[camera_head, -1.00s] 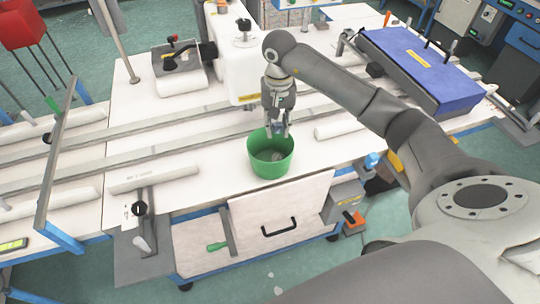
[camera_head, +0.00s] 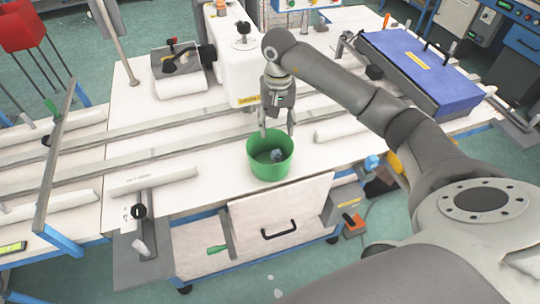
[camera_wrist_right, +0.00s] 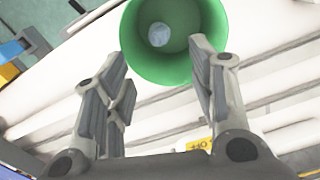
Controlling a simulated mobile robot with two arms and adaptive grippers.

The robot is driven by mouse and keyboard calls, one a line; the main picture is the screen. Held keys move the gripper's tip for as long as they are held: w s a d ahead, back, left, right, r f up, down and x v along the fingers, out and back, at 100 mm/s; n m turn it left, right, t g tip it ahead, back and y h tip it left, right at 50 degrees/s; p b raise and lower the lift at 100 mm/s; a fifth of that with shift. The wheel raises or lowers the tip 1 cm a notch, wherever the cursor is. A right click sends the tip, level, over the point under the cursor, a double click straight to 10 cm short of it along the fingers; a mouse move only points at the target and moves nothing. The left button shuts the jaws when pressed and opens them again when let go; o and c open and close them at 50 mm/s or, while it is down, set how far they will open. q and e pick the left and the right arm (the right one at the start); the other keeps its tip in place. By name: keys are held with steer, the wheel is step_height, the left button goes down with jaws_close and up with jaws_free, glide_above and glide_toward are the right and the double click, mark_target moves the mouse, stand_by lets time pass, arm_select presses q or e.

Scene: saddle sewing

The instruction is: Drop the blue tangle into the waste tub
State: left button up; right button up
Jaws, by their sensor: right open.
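The green waste tub (camera_head: 270,168) stands upright on the white table near its front edge. The blue tangle (camera_head: 277,155) is a small grey-blue lump inside the tub, below the rim. In the right wrist view it shows as a pale blue lump (camera_wrist_right: 158,34) against the inside of the green tub (camera_wrist_right: 200,20). My right gripper (camera_head: 277,132) is open and empty at the tub's back rim, with its fingers spread wide. The right wrist view also shows the open fingers (camera_wrist_right: 160,70) with nothing between them. My left gripper is not in view.
A white sewing machine (camera_head: 232,60) stands behind the tub. Metal rails (camera_head: 110,150) and white rolls (camera_head: 155,179) lie to the left. A blue box (camera_head: 425,70) sits at the right. The white tabletop left of the tub is partly clear.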

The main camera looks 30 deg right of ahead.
step_height(320, 180, up, 11)
stand_by(0.3)
steer(key=shift+f, duration=0.1)
